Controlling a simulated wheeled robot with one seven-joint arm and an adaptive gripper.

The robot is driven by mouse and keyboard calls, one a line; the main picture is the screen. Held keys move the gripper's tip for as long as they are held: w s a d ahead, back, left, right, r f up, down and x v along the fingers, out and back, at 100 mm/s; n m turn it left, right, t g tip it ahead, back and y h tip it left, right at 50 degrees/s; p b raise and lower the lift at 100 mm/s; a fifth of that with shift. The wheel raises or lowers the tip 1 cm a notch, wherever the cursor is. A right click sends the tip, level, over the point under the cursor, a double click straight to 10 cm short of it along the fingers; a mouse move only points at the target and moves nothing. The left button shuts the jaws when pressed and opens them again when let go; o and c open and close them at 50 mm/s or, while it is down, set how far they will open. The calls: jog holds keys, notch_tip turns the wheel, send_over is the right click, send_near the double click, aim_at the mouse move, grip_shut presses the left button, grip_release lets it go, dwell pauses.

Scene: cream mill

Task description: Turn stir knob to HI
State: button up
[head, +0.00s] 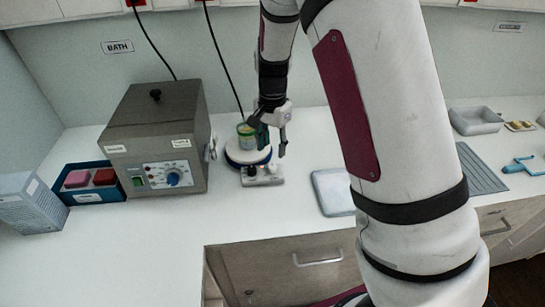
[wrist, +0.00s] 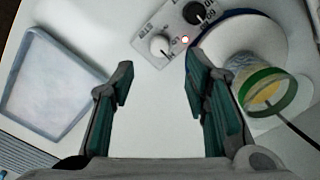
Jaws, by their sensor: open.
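The stirrer hotplate stands on the counter, its white round top (head: 236,161) and front panel (head: 262,181) showing in the head view. In the wrist view its panel carries a white knob (wrist: 161,46) beside lettering that seems to read STIR, upside down. The knob's exact setting is too small to read. My gripper (wrist: 160,70) is open and empty, fingers apart, with the white knob beyond the gap between the tips. In the head view my gripper (head: 273,143) hangs at the hotplate.
A beaker with a green band (wrist: 264,90) stands on the hotplate, close to my right finger in the wrist view; a thin rod leans from it. A grey bath unit (head: 155,140) stands left. A pale tray (head: 334,191) lies right. The front counter is clear.

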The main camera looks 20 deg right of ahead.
jog(key=shift+r, duration=2.25)
jog(key=s+r+n+t+y, duration=0.1)
jog(key=s+r+n+t, duration=0.3)
jog(key=s+r, duration=0.9)
jog(key=s+r+n, duration=0.3)
jog(key=s, duration=0.4)
jog(key=s+r+n+t+h, duration=0.1)
jog(key=s+r+n, duration=0.2)
jog(key=s, duration=0.3)
jog(key=shift+s+r+n+t, duration=0.2)
jog(key=shift+s+n+t, duration=0.15)
jog(key=shift+n, duration=0.25)
